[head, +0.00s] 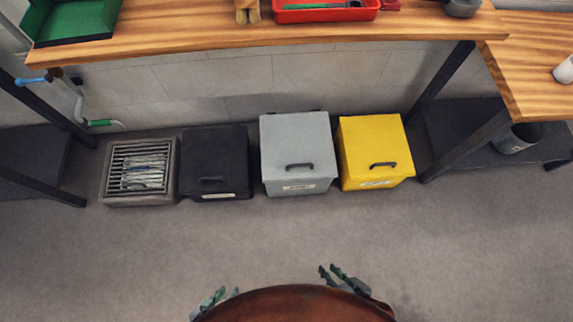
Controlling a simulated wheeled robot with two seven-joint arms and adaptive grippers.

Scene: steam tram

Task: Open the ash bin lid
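Three lidded bins stand in a row on the floor below the workbench: a black bin (214,160), a grey bin (297,145) and a yellow bin (374,148). Each has a dark handle near the front of its lid and a small white label on its front. All three lids are down. The labels are too small to read, so I cannot tell for sure which is the ash bin. My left gripper (217,298) and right gripper (343,279) are low at the bottom edge, well short of the bins, partly hidden by my body. Both look open and empty.
A floor grate (140,172) with pale strips on it lies left of the black bin. The wooden workbench (180,35) overhangs behind the bins, with dark legs on both sides. A dark bucket (517,139) stands on a low shelf at right. The floor (290,245) before the bins is clear.

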